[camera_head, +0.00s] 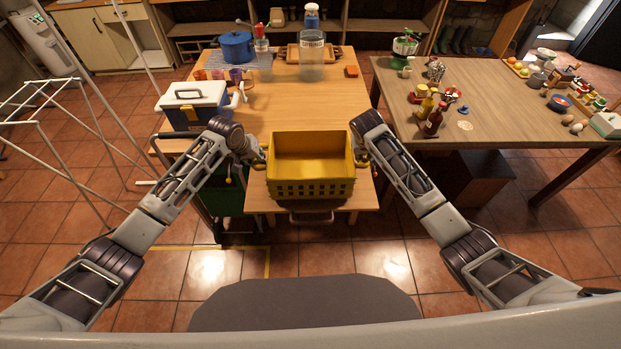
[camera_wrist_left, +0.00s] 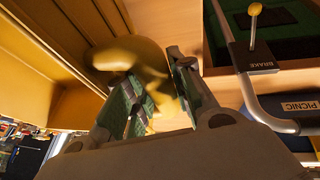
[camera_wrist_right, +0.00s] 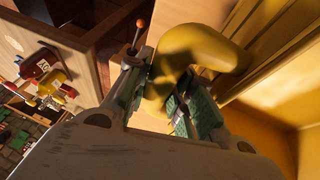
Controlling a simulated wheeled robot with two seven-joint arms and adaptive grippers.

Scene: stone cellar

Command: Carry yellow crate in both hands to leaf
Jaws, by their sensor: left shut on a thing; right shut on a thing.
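The yellow crate (camera_head: 312,158) is level and empty, in front of me at the near end of the wooden table. A lighter wooden leaf (camera_head: 258,200) with a handle extends from that end below the crate. I cannot tell whether the crate touches it. My left gripper (camera_head: 257,162) is shut on the crate's left handle, a rounded yellow grip (camera_wrist_left: 125,52) in the left wrist view. My right gripper (camera_head: 361,161) is shut on the right handle, which shows in the right wrist view (camera_wrist_right: 205,45). The crate's walls (camera_wrist_left: 65,50) fill one side of each wrist view.
A blue and white picnic box (camera_head: 195,105) stands left of the crate on the wooden table (camera_head: 290,100). A brake lever (camera_wrist_left: 253,45) is close to my left gripper. A second table (camera_head: 500,110) with bottles and food stands right. A drying rack (camera_head: 45,120) stands left.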

